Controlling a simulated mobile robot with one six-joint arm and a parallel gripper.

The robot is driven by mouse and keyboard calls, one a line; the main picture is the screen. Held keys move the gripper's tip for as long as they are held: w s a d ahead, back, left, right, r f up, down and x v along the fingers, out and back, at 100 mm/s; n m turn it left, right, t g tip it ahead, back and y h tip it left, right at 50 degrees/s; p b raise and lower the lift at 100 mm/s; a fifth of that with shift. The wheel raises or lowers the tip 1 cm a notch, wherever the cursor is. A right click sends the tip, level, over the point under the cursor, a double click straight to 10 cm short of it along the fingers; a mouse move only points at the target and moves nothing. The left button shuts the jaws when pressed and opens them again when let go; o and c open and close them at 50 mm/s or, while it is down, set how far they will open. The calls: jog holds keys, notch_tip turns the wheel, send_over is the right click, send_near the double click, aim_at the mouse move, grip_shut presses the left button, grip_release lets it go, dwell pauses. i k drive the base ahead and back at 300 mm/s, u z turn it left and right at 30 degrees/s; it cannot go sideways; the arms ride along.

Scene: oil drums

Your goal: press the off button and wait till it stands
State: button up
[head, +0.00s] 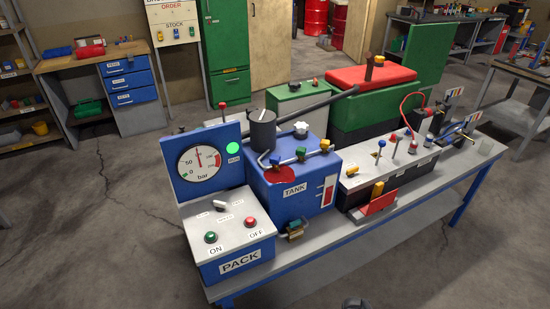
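The red OFF button (250,222) sits on the sloped grey top of the blue PACK box (239,262), at the near left end of the bench. The green ON button (211,237) is to its left. A small white lever (224,205) lies behind them. Behind the box stands a blue panel with a round bar gauge (200,163); its needle is too small to read surely. A bright green lamp (232,148) beside the gauge looks lit, with a label under it that seems to read RUN. My gripper is not recognisable in the head view. Nothing touches either button.
A blue TANK (293,190) with valves and a dark cylinder (262,129) stands right of the panel. A grey valve block with levers (388,165) is further right on the bench (400,215). A small dark shape shows at the bottom edge. Floor is clear in front.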

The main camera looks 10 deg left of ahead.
aim_at(250, 221)
jog(key=z, duration=1.8)
jog(key=k, duration=0.1)
jog(key=u, duration=3)
